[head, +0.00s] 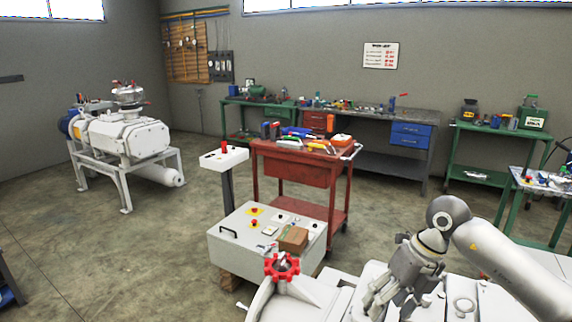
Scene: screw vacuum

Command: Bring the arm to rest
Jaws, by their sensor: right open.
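My right arm comes in from the lower right of the head view. My right gripper (378,300) points down and left over the white machine (330,297) at the bottom edge. Its fingers are open, with nothing seen between them. I cannot tell whether the fingertips touch the machine. A red handwheel (282,267) sits on the machine, to the left of the gripper and apart from it. My left gripper does not show.
A white control box (240,240) with a brown carton (293,239) stands behind the machine. A red tool cart (265,172) is farther back. Green workbenches (480,155) line the back wall. A white pump (125,138) stands left.

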